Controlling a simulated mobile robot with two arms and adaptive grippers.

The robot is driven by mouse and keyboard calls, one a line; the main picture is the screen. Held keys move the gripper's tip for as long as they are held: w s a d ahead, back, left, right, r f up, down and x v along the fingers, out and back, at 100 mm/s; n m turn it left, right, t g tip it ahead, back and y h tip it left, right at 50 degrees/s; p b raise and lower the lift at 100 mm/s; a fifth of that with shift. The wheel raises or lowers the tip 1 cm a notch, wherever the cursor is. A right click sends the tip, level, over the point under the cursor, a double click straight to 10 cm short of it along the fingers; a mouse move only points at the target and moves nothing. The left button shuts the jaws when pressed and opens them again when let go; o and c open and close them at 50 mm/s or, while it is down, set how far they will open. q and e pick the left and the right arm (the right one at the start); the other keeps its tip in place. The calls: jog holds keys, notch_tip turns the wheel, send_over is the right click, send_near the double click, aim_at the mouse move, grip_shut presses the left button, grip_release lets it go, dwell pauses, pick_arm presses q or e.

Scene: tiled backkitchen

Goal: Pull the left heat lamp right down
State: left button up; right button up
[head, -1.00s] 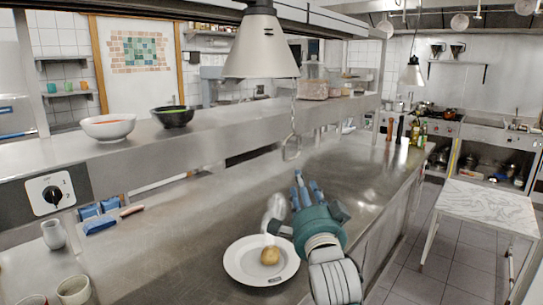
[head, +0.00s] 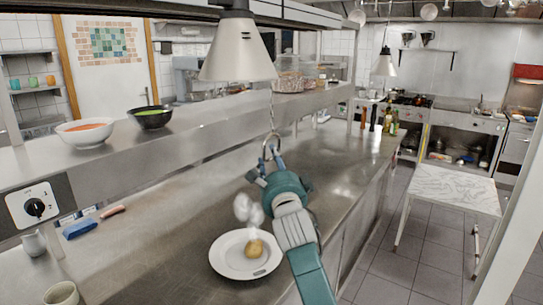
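The left heat lamp (head: 238,55) is a large pale metal cone, upper middle in the head view, hanging above the steel counter. A thin chain with a metal pull ring (head: 271,141) hangs below its right side. My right gripper (head: 271,160), teal with blue-grey fingers, points upward with its fingertips at the lower part of the ring. The fingertips overlap the ring in the picture; whether they grip it cannot be told. A second, smaller lamp (head: 384,64) hangs farther back at the right. My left gripper is not in view.
A white plate (head: 222,262) with a potato (head: 254,248) stands on the counter beside my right wrist, pale wisps above it. Two bowls, one white (head: 84,134) and one black (head: 152,118), stand on the raised shelf. A marble-topped table (head: 452,189) stands at the right.

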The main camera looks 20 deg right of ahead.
jog(key=shift+w+d, duration=0.1)
jog(key=shift+w, duration=0.2)
grip_shut()
notch_tip(320, 180, down, 10)
jog(key=b, duration=0.7)
